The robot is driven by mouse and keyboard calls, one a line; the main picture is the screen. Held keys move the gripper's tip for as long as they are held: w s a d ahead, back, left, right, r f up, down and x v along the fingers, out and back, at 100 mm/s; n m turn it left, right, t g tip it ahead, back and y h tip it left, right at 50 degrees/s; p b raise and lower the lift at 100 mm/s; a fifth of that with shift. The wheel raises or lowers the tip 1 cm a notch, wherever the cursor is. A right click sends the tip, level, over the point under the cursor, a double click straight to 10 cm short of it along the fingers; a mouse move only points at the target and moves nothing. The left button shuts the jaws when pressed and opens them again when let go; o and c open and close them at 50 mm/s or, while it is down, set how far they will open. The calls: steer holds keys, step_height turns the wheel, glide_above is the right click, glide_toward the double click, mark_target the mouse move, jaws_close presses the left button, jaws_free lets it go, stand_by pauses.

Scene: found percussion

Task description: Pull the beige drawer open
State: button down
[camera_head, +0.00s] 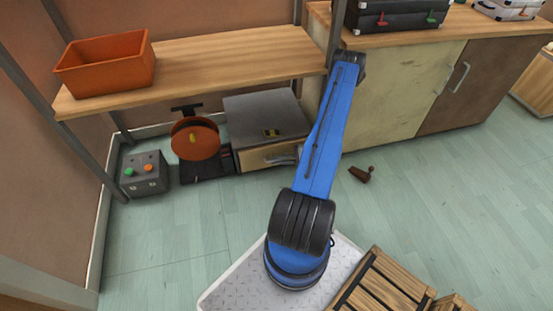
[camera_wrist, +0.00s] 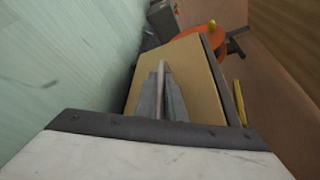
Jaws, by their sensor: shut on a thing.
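The beige drawer (camera_head: 258,158) is the front of a low grey cabinet (camera_head: 262,110) on the floor under the wooden shelf. My gripper (camera_head: 286,160) is at the right part of the drawer front, partly hidden by my blue arm. In the wrist view the drawer front (camera_wrist: 198,88) fills the middle. There my gripper (camera_wrist: 163,92) is shut on the drawer's pale bar handle (camera_wrist: 162,72). The drawer looks closed or nearly so; any small gap is hard to tell.
An orange disc device (camera_head: 195,140) and a grey button box (camera_head: 144,174) stand left of the cabinet. A small brown object (camera_head: 362,174) lies on the floor at right. Wooden crates (camera_head: 385,285) are in the foreground. The floor before the drawer is clear.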

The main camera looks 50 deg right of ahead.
steer(key=s+a, duration=0.7)
steer(key=s, duration=0.4)
steer(key=s+a, duration=0.7)
steer(key=s, duration=0.5)
steer(key=shift+s+a, duration=0.2)
steer(key=shift+s, duration=0.05)
steer(key=c, duration=2.1)
jaws_free()
steer(key=v, duration=1.7)
steer(key=shift+d, duration=0.25)
steer(key=shift+r, duration=0.15)
